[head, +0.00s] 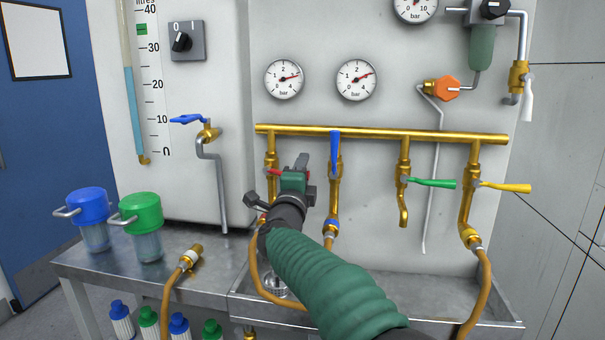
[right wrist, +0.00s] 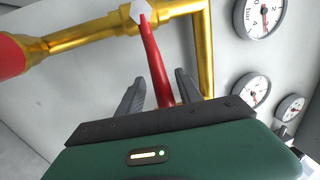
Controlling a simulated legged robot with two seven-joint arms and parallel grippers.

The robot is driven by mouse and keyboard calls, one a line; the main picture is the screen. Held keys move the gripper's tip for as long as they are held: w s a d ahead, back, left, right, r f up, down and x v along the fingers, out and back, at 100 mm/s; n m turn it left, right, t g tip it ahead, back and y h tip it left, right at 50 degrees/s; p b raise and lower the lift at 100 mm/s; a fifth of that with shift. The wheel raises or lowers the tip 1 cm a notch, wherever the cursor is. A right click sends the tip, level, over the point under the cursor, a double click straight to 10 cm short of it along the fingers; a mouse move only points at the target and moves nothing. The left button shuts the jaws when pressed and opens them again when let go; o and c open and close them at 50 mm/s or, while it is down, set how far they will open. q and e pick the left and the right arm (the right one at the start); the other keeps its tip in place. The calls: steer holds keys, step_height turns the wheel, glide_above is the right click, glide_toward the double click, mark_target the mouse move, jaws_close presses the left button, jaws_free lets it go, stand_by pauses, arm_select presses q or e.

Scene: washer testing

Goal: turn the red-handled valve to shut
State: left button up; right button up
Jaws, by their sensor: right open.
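The red-handled valve sits on the leftmost drop of the brass pipe. In the right wrist view the red handle (right wrist: 153,55) runs from a pale hex nut (right wrist: 140,10) on the brass pipe down between the fingers of my right gripper (right wrist: 160,78). The fingers are open, one on each side of the handle, with visible gaps. My left gripper is not in view.
The blue valve handle (head: 335,153) hangs close to the right of my right gripper. Green (head: 432,183) and yellow (head: 505,187) handles are further right. Two gauges (head: 284,79) are above. A loose brown hose (head: 178,283) and lidded jars (head: 141,213) stand at left.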

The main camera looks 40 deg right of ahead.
steer(key=p+v, duration=0.1)
steer(key=v, duration=1.6)
steer(key=shift+w+f, duration=0.15)
